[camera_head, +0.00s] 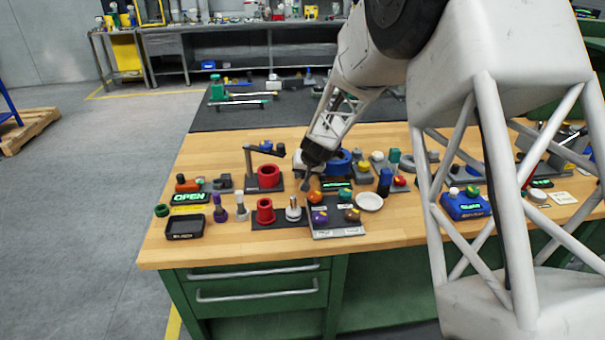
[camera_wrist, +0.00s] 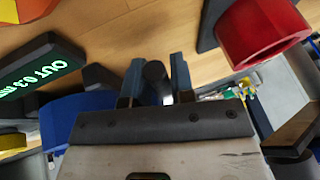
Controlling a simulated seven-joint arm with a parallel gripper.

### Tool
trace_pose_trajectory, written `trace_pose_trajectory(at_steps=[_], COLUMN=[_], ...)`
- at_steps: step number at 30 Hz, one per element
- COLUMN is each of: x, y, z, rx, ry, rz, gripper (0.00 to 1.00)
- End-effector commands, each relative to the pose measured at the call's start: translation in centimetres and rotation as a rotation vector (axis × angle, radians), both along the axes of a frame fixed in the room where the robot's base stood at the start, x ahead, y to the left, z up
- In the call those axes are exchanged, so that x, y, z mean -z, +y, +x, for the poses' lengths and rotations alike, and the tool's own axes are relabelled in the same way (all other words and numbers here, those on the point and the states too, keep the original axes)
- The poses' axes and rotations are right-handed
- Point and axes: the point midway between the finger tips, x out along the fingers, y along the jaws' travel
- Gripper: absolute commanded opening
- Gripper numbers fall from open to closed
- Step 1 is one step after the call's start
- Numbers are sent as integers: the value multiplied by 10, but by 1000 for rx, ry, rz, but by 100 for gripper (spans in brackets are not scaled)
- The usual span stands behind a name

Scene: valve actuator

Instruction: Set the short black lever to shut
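My gripper (camera_head: 306,187) points down among the parts on the wooden bench, between a red valve body (camera_head: 268,176) and a blue body (camera_head: 335,163). In the wrist view its two blue-grey fingers (camera_wrist: 156,78) stand apart, with a dark round-ended piece (camera_wrist: 155,72) between them. This looks like the black lever's end, but its link to the blue body (camera_wrist: 72,118) is hidden. The piece nearly fills the gap; whether the fingers press on it is unclear.
The red body (camera_wrist: 262,30) is close to the gripper.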

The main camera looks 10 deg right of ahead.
Motion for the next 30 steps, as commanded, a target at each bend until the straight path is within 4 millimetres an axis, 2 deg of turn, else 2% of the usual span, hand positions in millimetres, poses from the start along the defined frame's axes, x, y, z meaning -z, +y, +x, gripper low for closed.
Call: trace_pose_trajectory(at_steps=[1,3,17,23,30], x=[0,0,-5,-19,-44], y=[0,0,-1,-5,-12], z=[0,0,-2,-8,-21], rx=[0,1,1,1,1], ry=[0,1,0,-1,-1], rz=[0,0,2,0,0], gripper=[31,42,42,42,42])
